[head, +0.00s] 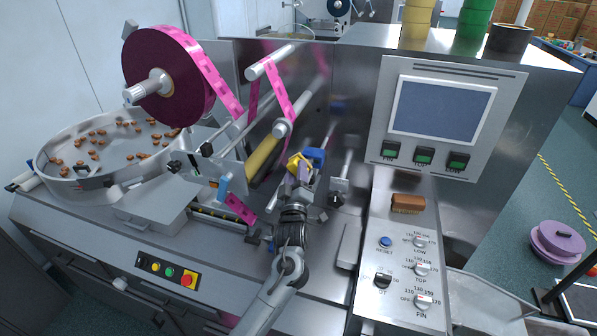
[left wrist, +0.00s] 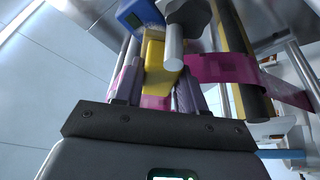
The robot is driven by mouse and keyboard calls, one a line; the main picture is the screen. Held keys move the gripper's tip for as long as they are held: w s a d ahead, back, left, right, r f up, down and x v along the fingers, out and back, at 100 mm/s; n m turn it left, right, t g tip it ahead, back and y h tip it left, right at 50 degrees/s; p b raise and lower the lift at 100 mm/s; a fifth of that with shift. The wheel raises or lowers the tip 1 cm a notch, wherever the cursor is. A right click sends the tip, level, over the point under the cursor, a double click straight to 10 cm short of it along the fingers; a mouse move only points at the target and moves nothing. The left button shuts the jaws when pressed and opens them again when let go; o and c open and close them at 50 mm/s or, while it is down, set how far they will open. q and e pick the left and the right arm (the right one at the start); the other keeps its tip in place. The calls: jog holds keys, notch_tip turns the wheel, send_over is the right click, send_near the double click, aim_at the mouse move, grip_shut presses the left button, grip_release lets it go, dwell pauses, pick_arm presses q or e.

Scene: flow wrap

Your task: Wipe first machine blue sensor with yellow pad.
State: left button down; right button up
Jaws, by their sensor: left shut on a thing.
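My left gripper (head: 299,176) is shut on the yellow pad (head: 294,162), among the machine's rollers. In the left wrist view the pad (left wrist: 153,68) stands upright between the two purple-grey fingers of the gripper (left wrist: 155,85). The blue sensor (head: 316,156) is just right of the pad in the head view. In the left wrist view the sensor (left wrist: 137,15) is at the top, right by the pad's far end. I cannot tell whether they touch. My right gripper is not in view.
Pink film runs from a large reel (head: 168,75) over rollers close to my left gripper. A grey roller end (left wrist: 173,48) overlaps the pad in the left wrist view. A brown brush (head: 407,203) lies on the control panel (head: 398,248). A feeder bowl (head: 60,178) is at left.

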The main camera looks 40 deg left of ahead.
aim_at(291, 167)
pick_arm(q)
jog(key=s, duration=0.1)
jog(key=s+d+p, duration=0.1)
jog(key=shift+s+r, duration=0.15)
jog(key=shift+s, duration=0.15)
jog(key=shift+s+d+p, duration=0.2)
jog(key=shift+s+p, duration=0.2)
jog(key=shift+s, duration=0.2)
jog(key=shift+s+d+p, duration=0.2)
jog(key=shift+s+p, duration=0.15)
jog(key=shift+s, duration=0.35)
jog(key=s, duration=0.1)
jog(key=s+d+p, duration=0.1)
jog(key=shift+s, duration=0.4)
